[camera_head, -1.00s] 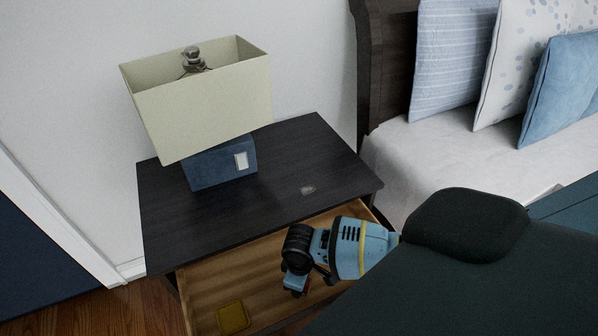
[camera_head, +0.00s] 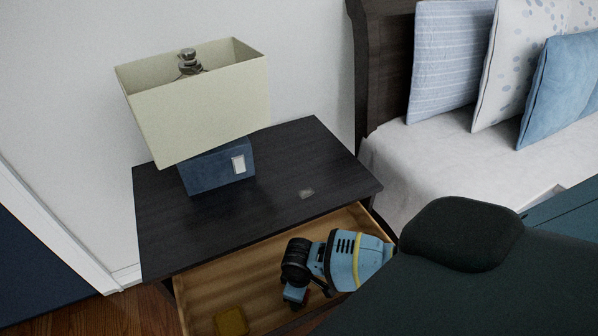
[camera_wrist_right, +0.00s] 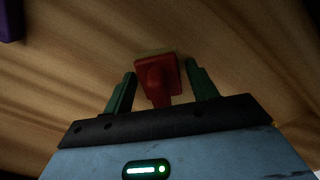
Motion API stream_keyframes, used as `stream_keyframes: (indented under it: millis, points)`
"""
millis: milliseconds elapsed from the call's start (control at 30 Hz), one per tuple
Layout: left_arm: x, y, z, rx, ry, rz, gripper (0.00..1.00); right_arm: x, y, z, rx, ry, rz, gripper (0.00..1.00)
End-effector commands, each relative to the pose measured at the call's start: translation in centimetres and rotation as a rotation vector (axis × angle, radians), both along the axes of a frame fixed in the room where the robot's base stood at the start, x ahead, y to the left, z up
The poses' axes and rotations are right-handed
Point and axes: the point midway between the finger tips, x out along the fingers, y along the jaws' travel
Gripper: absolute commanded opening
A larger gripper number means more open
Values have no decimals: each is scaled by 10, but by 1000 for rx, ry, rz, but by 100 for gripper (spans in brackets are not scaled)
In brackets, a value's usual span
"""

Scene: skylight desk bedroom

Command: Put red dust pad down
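The red dust pad (camera_wrist_right: 157,78) lies in the open wooden drawer (camera_head: 215,284), against the drawer's wood in the right wrist view. Its narrower part points toward my right gripper (camera_wrist_right: 162,85). The green fingers stand apart on either side of the pad, with gaps visible beside its narrow part. In the head view my right gripper (camera_head: 296,296) reaches down into the drawer, and only a small bit of red shows beside it. My left gripper is not in view.
A yellow item (camera_head: 232,321) lies in the drawer's front left. A purple item (camera_wrist_right: 10,20) shows at the right wrist view's corner. A lamp (camera_head: 200,110) stands on the dark nightstand (camera_head: 262,160). A bed (camera_head: 410,160) borders the right side.

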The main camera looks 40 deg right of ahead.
Motion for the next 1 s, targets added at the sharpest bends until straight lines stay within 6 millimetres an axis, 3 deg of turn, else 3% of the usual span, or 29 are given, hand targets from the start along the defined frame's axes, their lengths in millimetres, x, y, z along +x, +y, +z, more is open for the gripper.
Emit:
stream_keyframes:
  millis: [467,1000]
  points:
    - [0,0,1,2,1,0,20,1,0,10,0,-2,0,66]
    - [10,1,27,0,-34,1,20,1,0,107,0,-4,0,66]
